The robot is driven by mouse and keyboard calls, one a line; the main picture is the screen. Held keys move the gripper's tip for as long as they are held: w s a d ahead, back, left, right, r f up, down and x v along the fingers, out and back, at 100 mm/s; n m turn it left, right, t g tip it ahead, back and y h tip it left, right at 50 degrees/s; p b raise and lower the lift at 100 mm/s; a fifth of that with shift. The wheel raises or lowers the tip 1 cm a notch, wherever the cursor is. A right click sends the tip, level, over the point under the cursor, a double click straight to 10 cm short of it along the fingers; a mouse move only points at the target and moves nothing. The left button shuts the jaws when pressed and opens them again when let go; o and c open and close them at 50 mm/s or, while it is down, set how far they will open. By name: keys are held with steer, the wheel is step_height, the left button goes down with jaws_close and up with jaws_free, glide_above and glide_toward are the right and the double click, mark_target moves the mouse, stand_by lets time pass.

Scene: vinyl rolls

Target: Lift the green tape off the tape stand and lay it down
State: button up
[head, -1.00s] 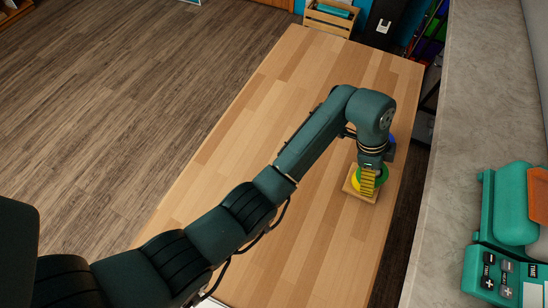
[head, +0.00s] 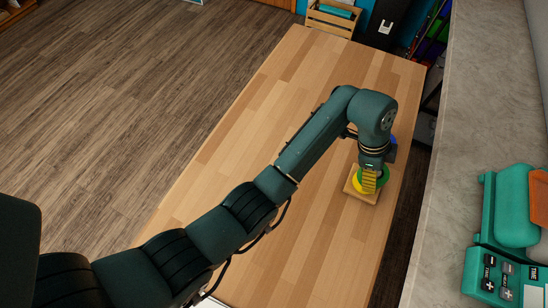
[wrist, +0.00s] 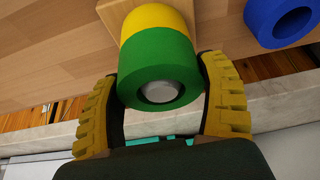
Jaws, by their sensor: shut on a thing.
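The green tape (wrist: 158,58) is a thick roll with a pale grey core, seen in the wrist view between the fingers of my gripper (wrist: 160,78). My gripper is shut on its sides. Beyond it, a yellow tape (wrist: 158,17) lines up with it over the wooden tape stand (wrist: 112,12). In the head view the stand (head: 352,188) sits on the table, with the green tape (head: 384,173) partly hidden behind my gripper (head: 370,184). I cannot tell whether the green tape still touches the yellow one or the stand's post.
A blue roll (wrist: 280,18) lies on the table nearby, mostly hidden by my arm in the head view. The wooden table (head: 290,110) is widely clear left of the stand. A grey counter (head: 470,110) with a teal device (head: 513,210) runs along the right.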

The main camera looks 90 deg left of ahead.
steer(key=shift+r, duration=0.1)
steer(key=shift+r+p, duration=3.15)
steer(key=shift+r, duration=0.4)
